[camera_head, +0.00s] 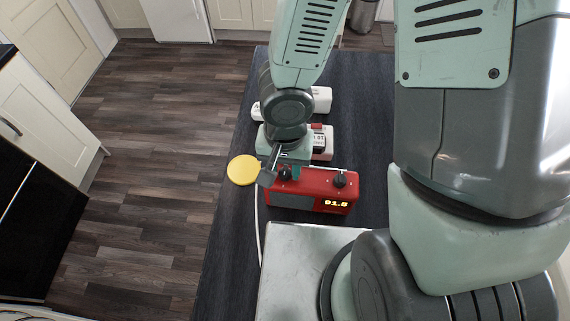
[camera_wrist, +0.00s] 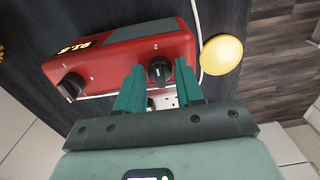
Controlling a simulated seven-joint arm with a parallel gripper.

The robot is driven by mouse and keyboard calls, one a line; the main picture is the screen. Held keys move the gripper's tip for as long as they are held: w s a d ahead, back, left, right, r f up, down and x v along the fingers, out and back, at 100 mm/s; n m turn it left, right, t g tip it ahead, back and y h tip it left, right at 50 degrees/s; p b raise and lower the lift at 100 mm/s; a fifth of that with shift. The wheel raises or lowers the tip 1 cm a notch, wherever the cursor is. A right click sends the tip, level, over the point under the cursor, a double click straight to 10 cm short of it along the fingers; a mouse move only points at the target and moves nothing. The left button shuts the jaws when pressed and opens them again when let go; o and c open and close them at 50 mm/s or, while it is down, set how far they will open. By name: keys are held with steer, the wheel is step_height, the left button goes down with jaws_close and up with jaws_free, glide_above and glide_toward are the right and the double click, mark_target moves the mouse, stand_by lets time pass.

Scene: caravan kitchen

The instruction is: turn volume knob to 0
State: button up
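A red radio (camera_head: 330,185) with a lit display reading about 91.5 sits on the dark countertop. It has two black knobs on top. The left knob (camera_head: 285,174) is beside my gripper (camera_head: 270,172); the right knob (camera_head: 340,180) is clear of it. In the wrist view the radio (camera_wrist: 120,50) appears turned round. There my gripper (camera_wrist: 160,85) is open, its two green fingers on either side of the nearer knob (camera_wrist: 160,71), with small gaps visible. A "2" is printed beside this knob. The other knob (camera_wrist: 71,87) is off to the left. Which knob is volume cannot be told.
A yellow disc (camera_head: 242,170) lies just left of the radio, beside a white cable (camera_head: 257,225). A white device with a display (camera_head: 325,153) and another white object (camera_head: 322,99) stand behind the radio. A metal surface (camera_head: 290,270) is in front.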

jaws_close()
